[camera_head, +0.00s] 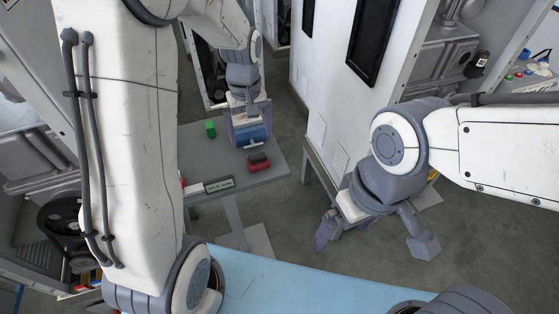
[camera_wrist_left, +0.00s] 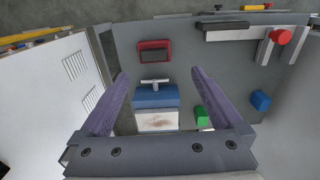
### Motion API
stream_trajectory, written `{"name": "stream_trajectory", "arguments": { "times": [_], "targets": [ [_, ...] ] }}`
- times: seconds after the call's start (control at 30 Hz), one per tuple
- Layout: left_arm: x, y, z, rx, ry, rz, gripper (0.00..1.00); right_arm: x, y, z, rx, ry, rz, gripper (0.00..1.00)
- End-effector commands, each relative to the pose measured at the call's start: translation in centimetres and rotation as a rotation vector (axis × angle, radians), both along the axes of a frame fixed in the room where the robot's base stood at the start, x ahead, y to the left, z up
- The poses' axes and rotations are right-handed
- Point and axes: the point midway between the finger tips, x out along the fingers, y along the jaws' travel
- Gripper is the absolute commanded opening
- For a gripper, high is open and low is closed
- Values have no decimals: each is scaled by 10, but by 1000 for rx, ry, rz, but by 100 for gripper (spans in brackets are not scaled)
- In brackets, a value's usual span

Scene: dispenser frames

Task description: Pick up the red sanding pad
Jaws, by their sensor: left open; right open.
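The red sanding pad (camera_head: 259,161), with a dark top, lies on the grey table in the head view. It also shows in the left wrist view (camera_wrist_left: 154,45), at the top, beyond my left fingertips. My left gripper (camera_head: 250,132) is open over the table, just behind the pad in the head view and apart from it. In the left wrist view its purple fingers (camera_wrist_left: 158,75) are spread, with a blue piece with a metal bar (camera_wrist_left: 155,96) seen between them. My right gripper (camera_head: 335,230) hangs off to the right, away from the pad; its fingers are partly hidden.
The grey table (camera_head: 198,157) also holds a green piece (camera_head: 210,129) and a small dark display (camera_head: 219,184). A red knob (camera_wrist_left: 280,37) and a blue block (camera_wrist_left: 261,101) show in the left wrist view. A white cabinet (camera_head: 335,90) stands to the right.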

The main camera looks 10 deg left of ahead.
Motion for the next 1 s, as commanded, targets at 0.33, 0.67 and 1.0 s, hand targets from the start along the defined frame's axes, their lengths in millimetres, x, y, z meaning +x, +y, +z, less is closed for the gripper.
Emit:
{"name": "stream_trajectory", "arguments": {
  "times": [0.33, 0.67, 1.0],
  "targets": [
    [-1, 0, -46, -1, 4, 0, 100, 0, 0, 5, 0, 0, 0, 100],
    [0, -1, -81, 0, 7, 1, 100, 0, 0, 18, 0, 0, 0, 100],
    [2, -2, -102, 0, 0, -1, 100, 0, 0, 19, 0, 0, 0, 100]
  ]
}}
